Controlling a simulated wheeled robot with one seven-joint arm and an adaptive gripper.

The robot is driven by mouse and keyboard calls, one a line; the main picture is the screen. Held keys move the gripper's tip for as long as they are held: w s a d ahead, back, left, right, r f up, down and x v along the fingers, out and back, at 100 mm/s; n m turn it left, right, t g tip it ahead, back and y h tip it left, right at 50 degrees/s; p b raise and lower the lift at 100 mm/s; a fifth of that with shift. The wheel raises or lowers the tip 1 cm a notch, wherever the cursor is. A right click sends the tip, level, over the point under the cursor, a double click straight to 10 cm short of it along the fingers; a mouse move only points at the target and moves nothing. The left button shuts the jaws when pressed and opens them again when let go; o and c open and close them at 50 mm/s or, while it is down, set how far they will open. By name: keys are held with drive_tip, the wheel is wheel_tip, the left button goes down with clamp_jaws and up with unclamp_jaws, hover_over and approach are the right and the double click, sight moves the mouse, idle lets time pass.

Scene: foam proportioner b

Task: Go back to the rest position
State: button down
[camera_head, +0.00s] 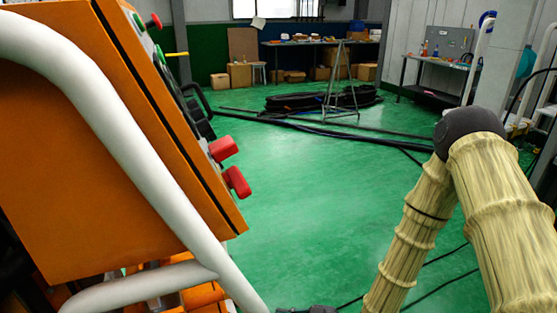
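My arm (428,210), in a tan ribbed sleeve, fills the right side of the head view. It bends at a dark grey elbow joint (470,130), and its forearm slopes down and left, out of the bottom edge. The fingers of my gripper do not show. A small dark grey piece (308,309) shows at the bottom edge; I cannot tell what it belongs to. The orange foam proportioner (80,160) stands close on the left, apart from the visible arm. Its slanted panel carries red knobs (238,181) and a green button.
A thick white tube frame (125,140) runs across the proportioner's front. Green floor (310,190) lies open between machine and arm. Black hoses (310,101) and a metal stand (343,85) are farther back. A workbench (440,65) stands back right; thin cables lie near my arm.

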drive_tip(key=s+d+f+m+g+h, duration=0.2)
drive_tip(key=s+d+f+m+h, duration=0.4)
drive_tip(key=s+d+f, duration=0.4)
drive_tip(key=s+d+f+m+g+h, duration=0.2)
drive_tip(key=s+d+f+m+h, duration=0.4)
drive_tip(key=s, duration=0.5)
drive_tip(key=s+d+m+g+p, duration=0.1)
drive_tip(key=s+d+m, duration=0.2)
drive_tip(key=s+d, duration=0.25)
wheel_tip(320, 180, up, 14)
drive_tip(key=p, duration=1.3)
drive_tip(key=shift+a+n+h+p, duration=0.3)
drive_tip(key=shift+a+h+p, duration=0.05)
drive_tip(key=shift+a+h, duration=0.1)
drive_tip(key=shift+w, duration=0.1)
